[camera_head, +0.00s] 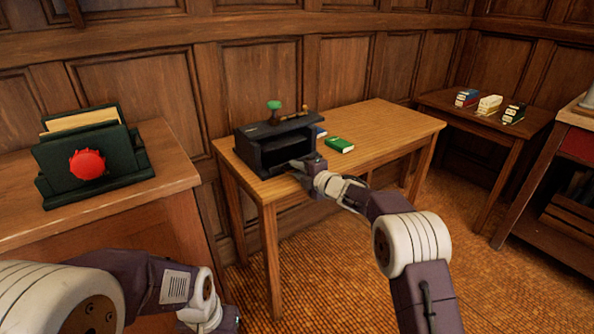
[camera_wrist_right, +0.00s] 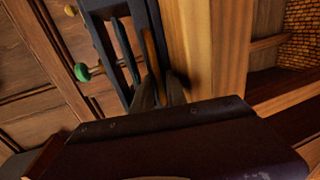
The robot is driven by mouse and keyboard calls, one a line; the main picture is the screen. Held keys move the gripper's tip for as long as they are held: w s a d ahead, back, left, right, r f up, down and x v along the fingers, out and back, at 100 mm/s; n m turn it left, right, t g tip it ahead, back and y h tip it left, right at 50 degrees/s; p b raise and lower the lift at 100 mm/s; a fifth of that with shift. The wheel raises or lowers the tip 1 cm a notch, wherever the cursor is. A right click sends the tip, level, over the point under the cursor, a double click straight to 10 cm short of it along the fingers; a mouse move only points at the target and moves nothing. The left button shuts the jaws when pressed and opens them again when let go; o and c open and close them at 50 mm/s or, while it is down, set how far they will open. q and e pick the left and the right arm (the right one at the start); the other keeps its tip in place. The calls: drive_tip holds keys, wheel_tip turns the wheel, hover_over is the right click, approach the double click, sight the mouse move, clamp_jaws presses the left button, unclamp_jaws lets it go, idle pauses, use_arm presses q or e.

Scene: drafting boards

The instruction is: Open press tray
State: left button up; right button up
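The black press (camera_head: 262,135) stands on the left end of the wooden table, with a green knob (camera_head: 274,105) and a brass-coloured part on top. Its front shows a dark recess. I cannot make out how far its tray is drawn out. My right gripper (camera_head: 303,164) is at the lower right of the press front, by the table edge. In the right wrist view the two fingers (camera_wrist_right: 161,90) point at the dark press frame (camera_wrist_right: 108,45); whether they hold its edge is unclear.
A green book (camera_head: 340,145) lies right of the press on the wooden table (camera_head: 385,125). A dark green file holder with a red seal (camera_head: 87,164) stands on the left cabinet. Several books (camera_head: 489,104) sit on the back right table.

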clamp_jaws()
idle(1.4)
